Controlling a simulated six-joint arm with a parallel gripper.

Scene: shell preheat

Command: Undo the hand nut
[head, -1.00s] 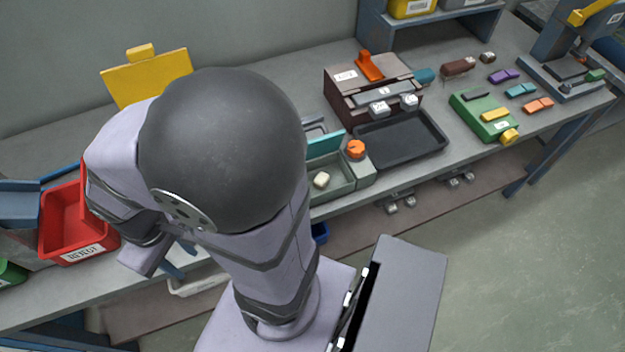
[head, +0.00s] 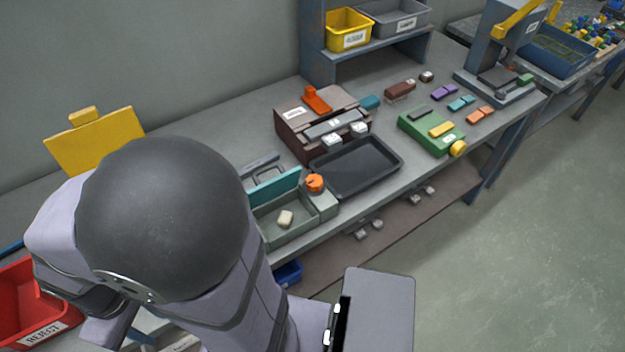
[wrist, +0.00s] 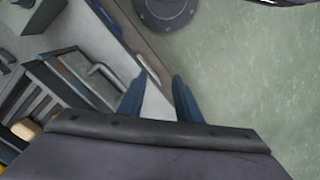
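A yellow round knob (head: 458,148) sits at the front right corner of a green fixture (head: 419,127) on the bench in the head view. An orange knob (head: 314,183) stands on a grey-green box (head: 297,225) nearer to me. I cannot tell which of the two is the hand nut. My gripper (wrist: 160,82) shows in the wrist view with its two blue fingers apart and nothing between them. It is far from both knobs, and my arm hides it in the head view.
A black tray (head: 357,168) and a brown machine (head: 293,133) lie left of the green fixture. Purple, teal and orange blocks (head: 480,115) lie right of it. A press (head: 500,82) stands at the far right. A red reject bin (head: 28,310) is at left.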

